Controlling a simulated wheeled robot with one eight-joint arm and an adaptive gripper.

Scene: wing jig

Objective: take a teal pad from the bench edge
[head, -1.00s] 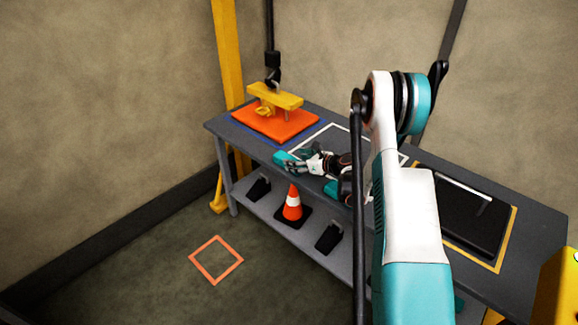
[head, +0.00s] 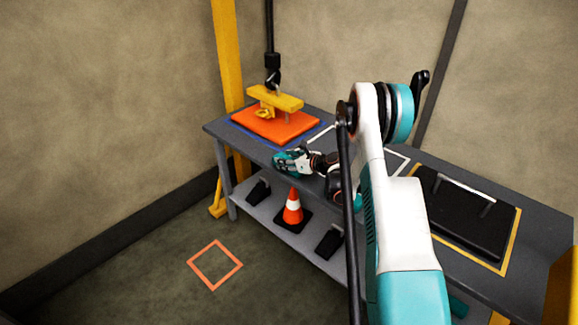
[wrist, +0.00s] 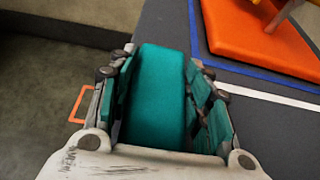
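A teal pad (wrist: 158,95) lies at the near edge of the grey bench and fills most of the space between my gripper's fingers in the wrist view. My gripper (wrist: 160,75) straddles it, one finger along each side. The inner faces of both fingers show beside the pad, so the fingers look open, though the gaps at the fingertips are very narrow. In the head view my gripper (head: 284,160) is low over the bench edge and covers most of the pad.
An orange slab (head: 275,127) on the bench, with a yellow block (head: 275,98) above it under a hanging hook, is just beyond my gripper. A black tray (head: 465,215) lies to the right. A cone (head: 293,207) stands on the lower shelf (head: 255,207).

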